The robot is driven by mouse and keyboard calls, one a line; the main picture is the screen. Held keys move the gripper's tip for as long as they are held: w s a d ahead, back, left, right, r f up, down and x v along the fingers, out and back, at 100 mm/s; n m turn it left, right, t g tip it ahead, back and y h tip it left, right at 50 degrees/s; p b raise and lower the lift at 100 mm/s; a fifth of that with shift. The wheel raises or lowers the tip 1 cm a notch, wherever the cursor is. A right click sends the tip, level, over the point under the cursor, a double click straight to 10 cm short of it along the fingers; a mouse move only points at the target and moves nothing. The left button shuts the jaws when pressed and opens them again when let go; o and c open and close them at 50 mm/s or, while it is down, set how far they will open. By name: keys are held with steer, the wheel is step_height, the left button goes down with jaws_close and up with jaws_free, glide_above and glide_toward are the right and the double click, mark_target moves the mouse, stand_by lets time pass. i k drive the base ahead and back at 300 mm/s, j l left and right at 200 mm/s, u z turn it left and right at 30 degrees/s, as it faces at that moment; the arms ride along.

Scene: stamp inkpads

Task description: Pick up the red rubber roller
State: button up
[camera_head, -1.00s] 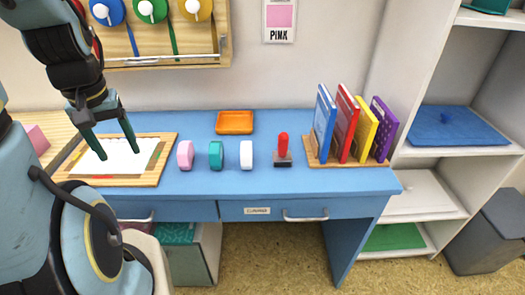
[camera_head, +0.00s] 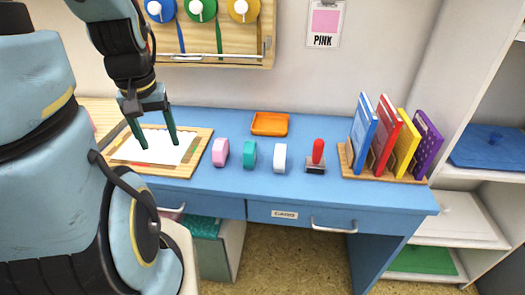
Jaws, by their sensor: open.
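The red rubber roller seems to be the upright red-handled tool (camera_head: 318,153) on a small dark grey base, on the right half of the blue desk (camera_head: 300,187). It stands apart from its neighbours, and its underside cannot be seen. My gripper (camera_head: 155,143) is open and empty, pointing down over the white paper on the wooden board at the desk's left end. It is well to the left of the red tool, and its exact height above the paper is hard to tell.
Pink (camera_head: 220,152), teal (camera_head: 250,155) and white (camera_head: 280,158) rounded pieces stand in a row between my gripper and the red tool. An orange tray (camera_head: 269,124) lies behind them. A wooden rack (camera_head: 347,165) of coloured books stands to the right. The desk front is clear.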

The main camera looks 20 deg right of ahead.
mark_target(316, 164)
steer(key=k+l+u, duration=0.2)
steer(key=l, duration=0.25)
steer(key=k+l+u, duration=0.2)
steer(key=l, duration=0.2)
steer(key=k+l+u, duration=0.2)
steer(key=k+l, duration=0.1)
steer(key=l, duration=0.05)
